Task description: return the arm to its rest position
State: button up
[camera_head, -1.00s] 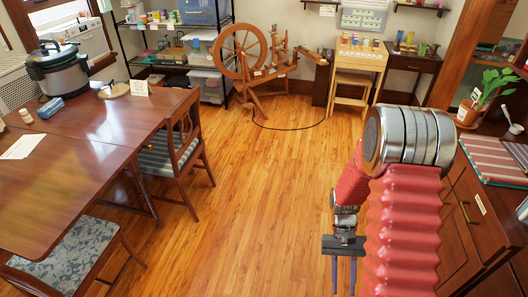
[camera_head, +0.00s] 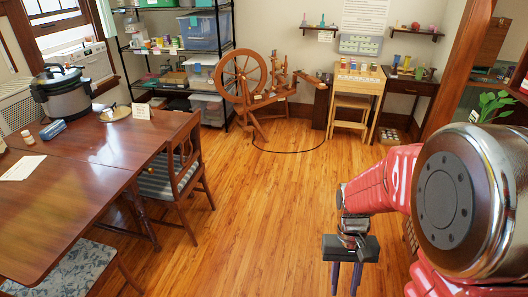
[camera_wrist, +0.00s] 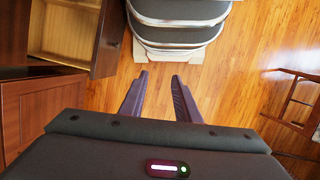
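My gripper (camera_head: 346,280) hangs at the lower right of the head view, below my red arm, with its two purple fingers pointing down over the wooden floor. In the wrist view the fingers (camera_wrist: 159,84) stand apart with bare floor between them. My gripper is open and holds nothing. My arm is bent, and its large metal-capped joint fills the right side of the head view, hiding much of what is behind it.
The wooden floor (camera_head: 245,215) is clear in the middle. A dining table (camera_head: 90,150) with a chair (camera_head: 178,175) stands at the left. A spinning wheel (camera_head: 242,76) stands at the back. An open drawer (camera_wrist: 62,35) shows at the upper left of the wrist view.

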jog(key=s+a+r+t, duration=0.1)
jog(key=s+r+t, duration=0.1)
jog(key=r, duration=0.5)
jog(key=s+a+r+n+t, duration=0.1)
jog(key=a+r+t, duration=0.1)
jog(key=r+t, duration=0.2)
jog(key=s+a+r+t, duration=0.1)
jog(key=s+r+t, duration=0.1)
jog(key=r, duration=0.8)
jog(key=shift+s+a+t, duration=0.3)
jog(key=shift+a+t, duration=0.1)
jog(key=shift+d, duration=0.1)
dwell(0.5)
